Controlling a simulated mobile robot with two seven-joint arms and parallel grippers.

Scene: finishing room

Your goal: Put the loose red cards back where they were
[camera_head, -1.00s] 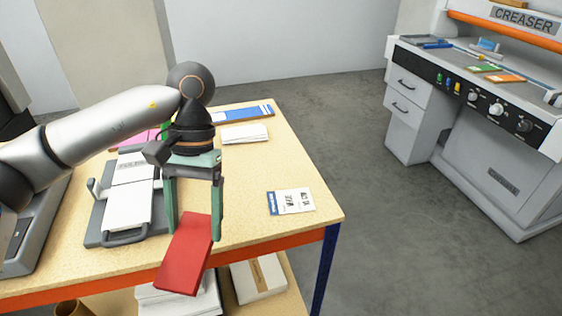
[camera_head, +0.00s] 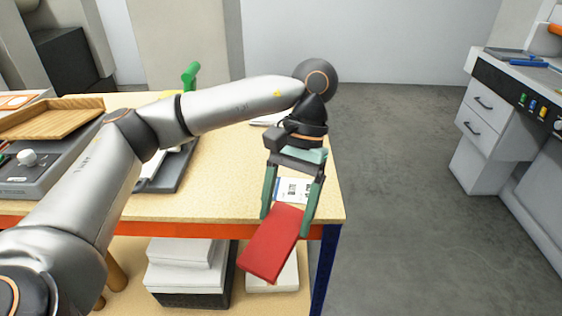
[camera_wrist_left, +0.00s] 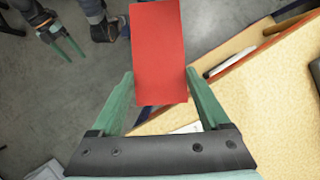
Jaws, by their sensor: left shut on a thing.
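My left gripper (camera_head: 286,222) is shut on a flat red stack of cards (camera_head: 270,246), held tilted in front of the wooden table's (camera_head: 220,200) front right edge. In the left wrist view the red cards (camera_wrist_left: 158,55) show as a plain rectangle between the green fingers. My right gripper (camera_wrist_left: 75,57) shows small at the top left of that view, away from the table, its two fingers apart and empty. No other red cards show.
A printed card (camera_head: 293,188) lies behind my left gripper. A grey trimmer (camera_head: 175,172) and a machine under a wooden tray (camera_head: 55,118) stand left. A grey machine with drawers (camera_head: 485,125) stands right, across open floor.

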